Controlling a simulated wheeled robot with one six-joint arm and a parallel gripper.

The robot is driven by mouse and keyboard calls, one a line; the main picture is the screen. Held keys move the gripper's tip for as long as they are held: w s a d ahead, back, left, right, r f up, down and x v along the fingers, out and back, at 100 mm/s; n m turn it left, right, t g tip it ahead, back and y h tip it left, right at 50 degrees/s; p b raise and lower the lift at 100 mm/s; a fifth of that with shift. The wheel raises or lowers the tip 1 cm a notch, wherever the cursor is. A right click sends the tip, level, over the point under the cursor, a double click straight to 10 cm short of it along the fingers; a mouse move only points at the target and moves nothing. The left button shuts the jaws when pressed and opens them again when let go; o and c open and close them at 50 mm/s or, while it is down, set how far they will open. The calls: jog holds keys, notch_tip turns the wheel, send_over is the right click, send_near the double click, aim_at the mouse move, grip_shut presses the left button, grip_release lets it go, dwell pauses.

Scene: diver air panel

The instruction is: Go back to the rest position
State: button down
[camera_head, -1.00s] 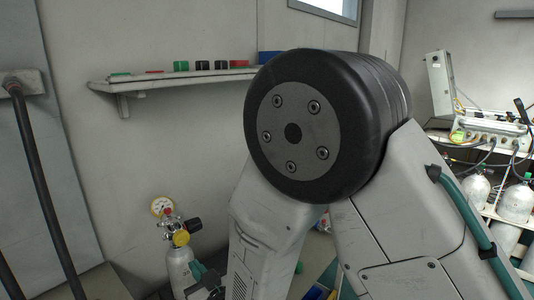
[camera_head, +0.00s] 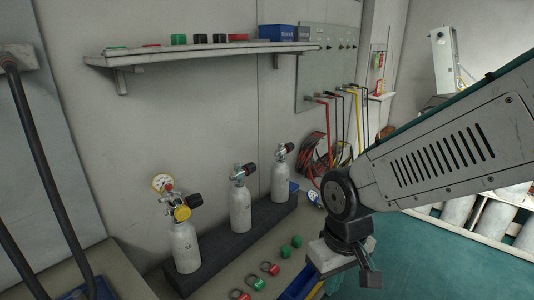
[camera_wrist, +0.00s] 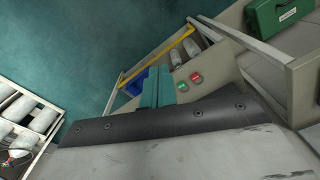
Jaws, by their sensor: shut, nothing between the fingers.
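My gripper (camera_head: 345,255) hangs at the end of my arm at the right of the head view, over the front edge of the bench. In the wrist view its teal fingers (camera_wrist: 157,88) are together with nothing between them. It is apart from the three grey cylinders, which stand upright in a row on the bench. The left cylinder (camera_head: 183,246) carries a pressure gauge (camera_head: 162,182) and a yellow fitting. The middle cylinder (camera_head: 240,208) and far cylinder (camera_head: 279,177) have black-knobbed valves.
A black rack (camera_head: 215,258) holds the cylinders. Green and red caps (camera_head: 270,268) lie on the bench. A wall shelf (camera_head: 200,52) holds caps and a blue box (camera_head: 276,31). A panel with hoses (camera_head: 328,65) hangs behind. The wrist view shows a green case (camera_wrist: 280,17) and open teal floor (camera_wrist: 80,45).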

jog(key=s+d+r+m+t, duration=0.1)
jog(key=s+d+r+m, duration=0.3)
jog(key=s+d+r, duration=0.6)
jog(key=d+r, duration=0.2)
jog(key=d, duration=0.2)
jog(key=shift+d+r+m, duration=0.15)
jog(key=shift+r+m, duration=0.05)
jog(key=shift+m, duration=0.2)
